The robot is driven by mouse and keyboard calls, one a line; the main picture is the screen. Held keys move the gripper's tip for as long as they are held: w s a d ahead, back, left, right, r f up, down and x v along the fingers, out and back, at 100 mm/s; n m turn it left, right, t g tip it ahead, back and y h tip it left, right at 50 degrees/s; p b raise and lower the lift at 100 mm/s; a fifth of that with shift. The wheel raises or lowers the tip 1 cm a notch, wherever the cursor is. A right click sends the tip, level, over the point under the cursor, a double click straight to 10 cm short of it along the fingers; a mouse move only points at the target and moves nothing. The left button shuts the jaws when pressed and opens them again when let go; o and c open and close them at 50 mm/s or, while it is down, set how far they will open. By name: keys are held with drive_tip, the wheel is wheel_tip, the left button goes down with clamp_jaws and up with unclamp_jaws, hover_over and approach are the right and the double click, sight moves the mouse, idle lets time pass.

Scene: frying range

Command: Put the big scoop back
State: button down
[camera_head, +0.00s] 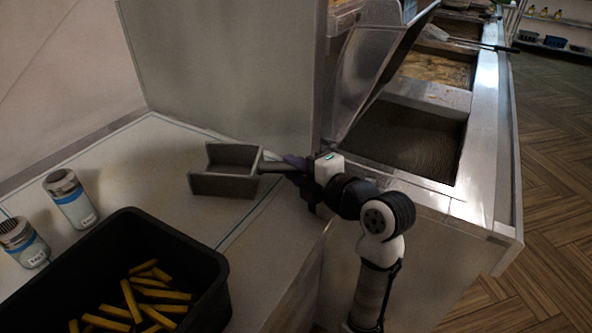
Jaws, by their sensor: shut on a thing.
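The big scoop (222,185) is grey and box-shaped, with a short dark handle pointing right. It is over the white counter, left of the fryers. I cannot tell whether its underside touches the counter. My gripper (295,164) is shut on the scoop's handle, at the counter's right side near the upright panel. The fingers are small and dark in this view, and they hide part of the handle.
A black bin (205,270) with yellow fries stands at the front left. A tall grey panel (225,70) rises behind the scoop. Fryer basins (405,140) lie to the right. Bare counter surrounds the scoop.

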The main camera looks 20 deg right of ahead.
drive_tip(key=c, duration=1.1)
unclamp_jaws()
drive_tip(key=shift+c, duration=0.2)
drive_tip(key=shift+s+f, duration=0.1)
drive_tip(key=b+v, duration=0.3)
drive_tip(key=v, duration=1)
drive_tip(key=shift+s+d, duration=0.15)
drive_tip(key=shift+s, duration=0.15)
